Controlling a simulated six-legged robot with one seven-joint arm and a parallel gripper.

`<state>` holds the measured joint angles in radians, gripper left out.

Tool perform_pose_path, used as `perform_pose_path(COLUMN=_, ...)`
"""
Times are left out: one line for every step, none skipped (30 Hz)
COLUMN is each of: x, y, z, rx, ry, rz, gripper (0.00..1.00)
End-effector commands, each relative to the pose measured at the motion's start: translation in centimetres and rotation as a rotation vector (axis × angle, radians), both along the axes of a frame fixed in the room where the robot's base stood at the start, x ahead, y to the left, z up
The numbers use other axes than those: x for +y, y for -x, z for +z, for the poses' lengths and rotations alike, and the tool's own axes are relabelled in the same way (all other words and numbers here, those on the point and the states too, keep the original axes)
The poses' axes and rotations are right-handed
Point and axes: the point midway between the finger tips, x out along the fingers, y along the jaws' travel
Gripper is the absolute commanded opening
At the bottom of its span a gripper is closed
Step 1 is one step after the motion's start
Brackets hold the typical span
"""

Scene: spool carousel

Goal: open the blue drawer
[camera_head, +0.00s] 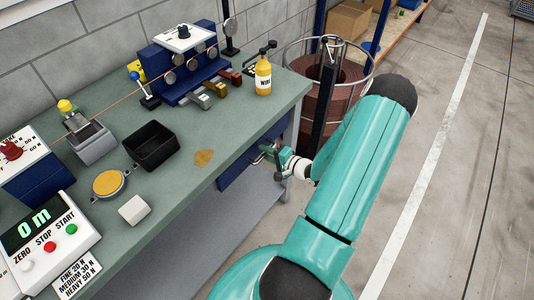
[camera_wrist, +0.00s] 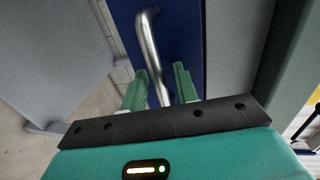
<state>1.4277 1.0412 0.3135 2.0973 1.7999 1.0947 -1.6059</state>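The blue drawer (camera_head: 236,174) is under the right end of the green workbench, its front looking flush with the bench side. In the wrist view its blue front (camera_wrist: 182,35) fills the upper middle. A silver bar handle (camera_wrist: 149,42) stands out from it. My gripper (camera_wrist: 158,82) has its two green fingers apart, one on each side of the handle bar, with a gap seeming to show on both sides. In the head view my gripper (camera_head: 268,152) is at the drawer front, and the arm partly hides the handle there.
The bench top (camera_head: 185,205) carries a black bin (camera_head: 152,146), a yellow bottle (camera_head: 263,76), a white block (camera_head: 134,210) and a control box (camera_head: 45,240). A wire basket with a reddish-brown drum (camera_head: 335,95) stands beyond my arm. The floor to the right is clear.

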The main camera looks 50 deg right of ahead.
Motion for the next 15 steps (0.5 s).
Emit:
perform_pose_path(x=0.00, y=0.01, z=0.00, rx=0.000, ry=0.000, rz=0.000, gripper=0.30)
perform_pose_path(x=0.00, y=0.02, z=0.00, rx=0.000, ry=0.000, rz=0.000, gripper=0.30)
perform_pose_path(x=0.00, y=0.02, z=0.01, rx=0.000, ry=0.000, rz=0.000, gripper=0.30)
perform_pose_path(x=0.00, y=0.02, z=0.01, rx=0.000, ry=0.000, rz=0.000, gripper=0.24)
perform_pose_path(x=0.00, y=0.03, z=0.02, rx=0.000, ry=0.000, rz=0.000, gripper=0.18)
perform_pose_path(x=0.00, y=0.03, z=0.02, rx=0.000, ry=0.000, rz=0.000, gripper=0.10)
perform_pose_path(x=-0.01, y=0.04, z=0.02, rx=0.000, ry=0.000, rz=0.000, gripper=0.04)
perform_pose_path(x=0.00, y=0.04, z=0.02, rx=0.000, ry=0.000, rz=0.000, gripper=0.00)
perform_pose_path(x=-0.01, y=0.04, z=0.02, rx=0.000, ry=0.000, rz=0.000, gripper=0.00)
perform_pose_path(x=0.00, y=0.04, z=0.02, rx=0.000, ry=0.000, rz=0.000, gripper=0.00)
perform_pose_path(x=-0.01, y=0.05, z=0.02, rx=0.000, ry=0.000, rz=0.000, gripper=0.00)
perform_pose_path(x=0.00, y=0.05, z=0.02, rx=0.000, ry=0.000, rz=0.000, gripper=0.00)
perform_pose_path(x=-0.01, y=0.05, z=0.02, rx=0.000, ry=0.000, rz=0.000, gripper=0.00)
perform_pose_path(x=-0.02, y=0.07, z=0.02, rx=0.000, ry=0.000, rz=0.000, gripper=0.00)
perform_pose_path(x=-0.02, y=0.11, z=0.02, rx=0.000, ry=0.000, rz=0.000, gripper=0.00)
